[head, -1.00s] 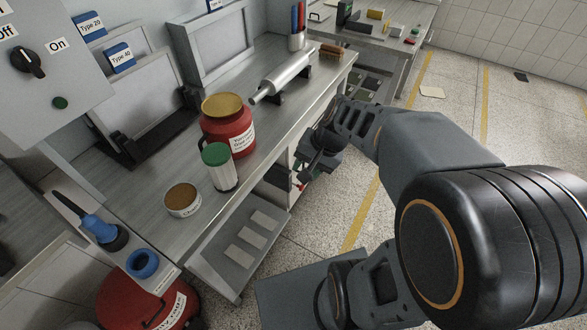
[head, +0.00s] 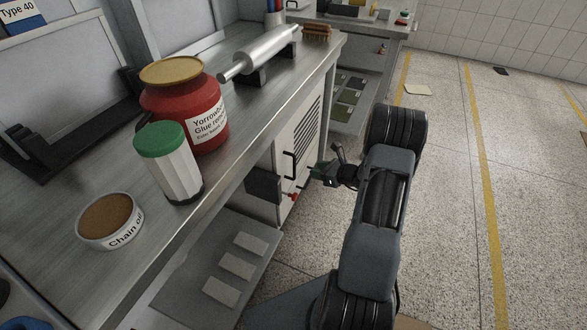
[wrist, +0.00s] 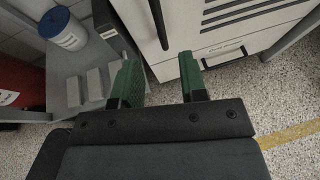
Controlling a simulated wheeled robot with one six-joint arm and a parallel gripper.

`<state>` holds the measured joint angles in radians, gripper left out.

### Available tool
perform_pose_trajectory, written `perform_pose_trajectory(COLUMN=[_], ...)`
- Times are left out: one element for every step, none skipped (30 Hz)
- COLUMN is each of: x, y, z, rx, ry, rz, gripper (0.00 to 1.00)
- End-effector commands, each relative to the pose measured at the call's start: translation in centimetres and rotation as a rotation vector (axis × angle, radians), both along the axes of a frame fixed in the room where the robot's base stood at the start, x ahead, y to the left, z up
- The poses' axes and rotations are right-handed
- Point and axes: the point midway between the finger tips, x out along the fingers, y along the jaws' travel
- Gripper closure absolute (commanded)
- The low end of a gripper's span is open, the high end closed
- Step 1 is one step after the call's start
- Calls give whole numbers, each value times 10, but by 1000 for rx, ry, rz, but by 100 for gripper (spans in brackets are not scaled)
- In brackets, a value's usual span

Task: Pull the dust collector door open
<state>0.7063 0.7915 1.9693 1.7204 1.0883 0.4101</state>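The dust collector door (head: 299,125) is the white louvred front under the metal bench. It appears shut. Its black vertical bar handle (head: 289,165) is on the left part of the front. In the wrist view the white front (wrist: 190,22) fills the top, with black slots at upper right and the black handle (wrist: 159,22) at top centre. My gripper (head: 318,173) is close in front of the door, to the right of the handle in the head view. In the wrist view its two green fingers (wrist: 158,78) are spread and empty, short of the handle.
A grey lower shelf (head: 196,265) with pale blocks lies left of the door. The bench above holds a red glue jar (head: 193,110), a green-lidded bottle (head: 168,165) and a round tin (head: 109,220). The speckled floor (head: 450,180) to the right is open.

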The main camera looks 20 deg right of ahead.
Motion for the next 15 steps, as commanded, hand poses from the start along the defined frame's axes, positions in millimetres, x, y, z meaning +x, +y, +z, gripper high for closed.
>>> perform_pose_trajectory(x=[8, 13, 19, 24, 28, 35, 39, 44, 50, 54, 58, 63, 66, 70, 74], y=[6, 9, 13, 17, 19, 23, 26, 29, 33, 35, 37, 40, 42, 44, 47], z=[-6, -8, -11, -14, -16, -19, -21, -23, -26, -28, -30, -32, -33, -35, -37], rx=[-1, -1, -1, -1, -2, -2, -2, -2, -3, -2, -3, -2, -2, -3, -3], ry=[0, -2, -1, 0, 0, -1, -1, -1, 0, 0, 0, -1, -1, 0, -1], rz=[6, 7, 7, 8, 7, 9, 10, 9, 10, 9, 10, 10, 9, 10, 10], gripper=[61, 61, 61, 61, 61, 61, 61, 61, 61, 61, 61, 61, 61, 61, 61])
